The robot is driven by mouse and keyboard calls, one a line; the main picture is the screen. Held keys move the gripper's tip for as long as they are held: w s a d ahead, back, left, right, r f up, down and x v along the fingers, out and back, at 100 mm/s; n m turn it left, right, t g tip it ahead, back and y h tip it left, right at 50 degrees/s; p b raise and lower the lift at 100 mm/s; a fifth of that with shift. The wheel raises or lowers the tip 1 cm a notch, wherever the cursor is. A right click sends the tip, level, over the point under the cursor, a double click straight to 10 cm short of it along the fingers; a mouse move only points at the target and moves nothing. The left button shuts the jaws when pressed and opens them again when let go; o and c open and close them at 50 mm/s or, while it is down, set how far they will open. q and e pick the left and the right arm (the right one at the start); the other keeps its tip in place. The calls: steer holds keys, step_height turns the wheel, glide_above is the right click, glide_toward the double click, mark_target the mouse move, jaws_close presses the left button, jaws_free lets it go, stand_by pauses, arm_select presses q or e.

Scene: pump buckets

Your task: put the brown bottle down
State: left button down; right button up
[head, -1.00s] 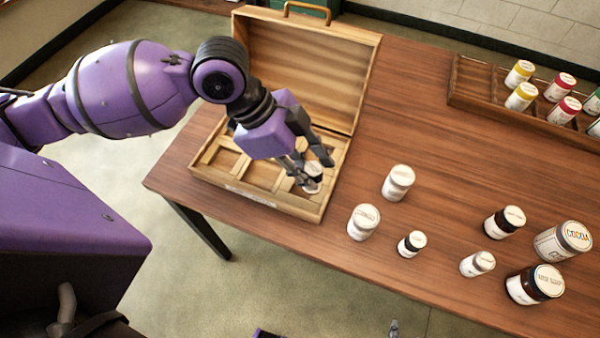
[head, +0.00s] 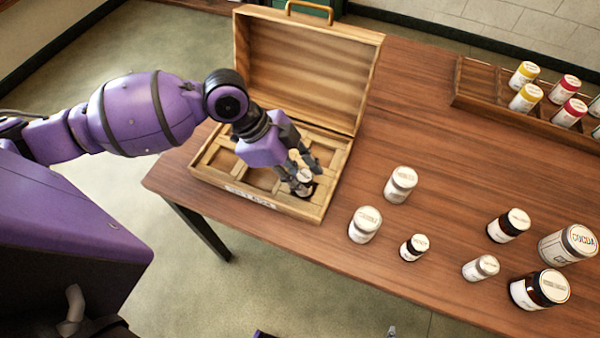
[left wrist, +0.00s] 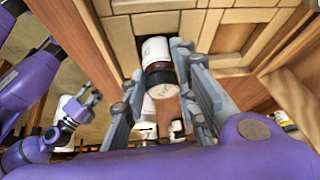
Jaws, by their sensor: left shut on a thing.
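The brown bottle (head: 305,188), with a pale lid and white label, is at the front right compartment of the open wooden case (head: 325,200). My left gripper (head: 308,180) points down into the case and is shut on the bottle. In the left wrist view the bottle (left wrist: 156,52) sits between the two grey fingers (left wrist: 165,78), its lid towards the camera and its far end at a compartment opening. Whether its base touches the case floor is hidden. What looks like my right gripper (left wrist: 84,103) shows small in the left wrist view; its jaws are unclear.
The case's raised lid (head: 310,65) stands behind my left gripper. Several jars and bottles, including a cocoa jar (head: 568,244), stand on the table (head: 420,130) to the right. A wooden rack (head: 480,82) holds yellow- and red-lidded jars at the back right.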

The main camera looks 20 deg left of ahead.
arm_select(q)
steer(key=c, duration=1.4)
jaws_free()
steer(key=shift+f, duration=0.15)
steer(key=shift+o, duration=0.2)
steer(key=p+v, duration=0.1)
steer(key=v, duration=1.1)
